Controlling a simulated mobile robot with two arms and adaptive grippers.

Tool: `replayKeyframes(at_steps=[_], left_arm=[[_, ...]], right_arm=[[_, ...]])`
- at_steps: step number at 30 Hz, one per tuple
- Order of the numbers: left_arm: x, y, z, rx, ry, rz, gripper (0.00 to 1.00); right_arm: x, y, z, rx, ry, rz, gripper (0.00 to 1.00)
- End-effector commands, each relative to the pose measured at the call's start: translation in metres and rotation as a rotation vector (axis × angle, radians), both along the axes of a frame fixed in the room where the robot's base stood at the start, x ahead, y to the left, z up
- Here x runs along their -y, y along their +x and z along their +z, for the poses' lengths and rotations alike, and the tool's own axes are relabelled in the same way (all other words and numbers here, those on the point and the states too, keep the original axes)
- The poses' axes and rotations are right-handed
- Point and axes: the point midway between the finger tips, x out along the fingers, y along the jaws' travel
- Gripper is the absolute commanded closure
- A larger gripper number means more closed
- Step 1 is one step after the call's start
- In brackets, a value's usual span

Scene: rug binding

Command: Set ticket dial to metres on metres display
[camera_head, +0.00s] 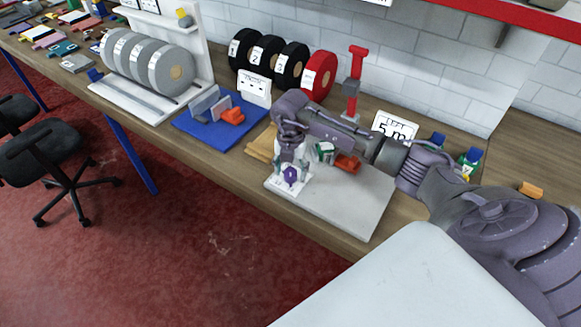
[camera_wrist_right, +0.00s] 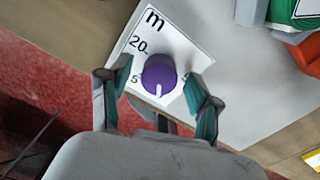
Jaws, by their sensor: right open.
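The ticket dial is a purple round knob (camera_wrist_right: 159,76) with a white pointer line, on a white plate (camera_wrist_right: 178,40) marked "m", "20" and "5". The pointer aims toward the bottom of the wrist view, away from the "m". In the head view the knob (camera_head: 291,175) sits near the front left corner of a pale board. The metres display (camera_head: 395,126) is a white card reading "5 m", partly hidden by my right arm. My right gripper (camera_head: 291,164) is open over the dial. In the wrist view its fingers (camera_wrist_right: 158,86) stand either side of the knob, apart from it.
The pale board (camera_head: 350,208) has free room to the right of the dial. A blue mat (camera_head: 190,127), numbered rolls (camera_head: 268,55) and a red-handled tool (camera_head: 354,80) stand left and behind. The bench's front edge is close.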

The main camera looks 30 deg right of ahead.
Motion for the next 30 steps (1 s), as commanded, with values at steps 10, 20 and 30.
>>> replayKeyframes(at_steps=[10,20,30], left_arm=[[-0.0002,0.0004,0.0,0.0,0.0,0.0,0.18],[-0.0001,0.0008,0.0,0.001,0.0,0.0,0.18],[-0.0001,0.0011,-0.0091,0.001,0.0,0.0,0.18]], right_arm=[[-0.0004,-0.0001,-0.0009,-0.001,0.001,0.001,0.52],[-0.0003,0.0001,-0.0006,-0.001,0.001,0.001,0.97],[-0.0002,0.0006,-0.002,0.001,0.0,0.084,0.97]])
